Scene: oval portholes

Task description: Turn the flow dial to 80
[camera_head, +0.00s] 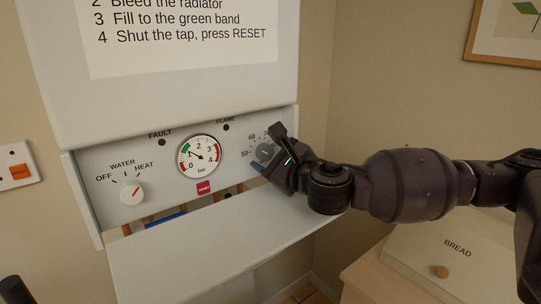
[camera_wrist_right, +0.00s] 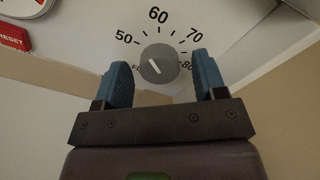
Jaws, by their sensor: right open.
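The flow dial (camera_wrist_right: 159,63) is a round grey knob with a white line, set in a printed scale showing 50, 60, 70 and 80. The line slants from upper left to lower right; I cannot tell exactly which mark it indicates. My right gripper (camera_wrist_right: 161,66) is open, with one blue-padded finger on each side of the knob. Gaps show between knob and fingers in the right wrist view. In the head view, my right gripper (camera_head: 272,150) is at the panel's right end and partly hides the dial (camera_head: 264,152).
The white panel also holds a pressure gauge (camera_head: 199,156), a red reset button (camera_head: 204,187) and a water/heat selector (camera_head: 132,191). An open white flap (camera_head: 205,255) lies below. A bread box (camera_head: 450,255) stands at lower right.

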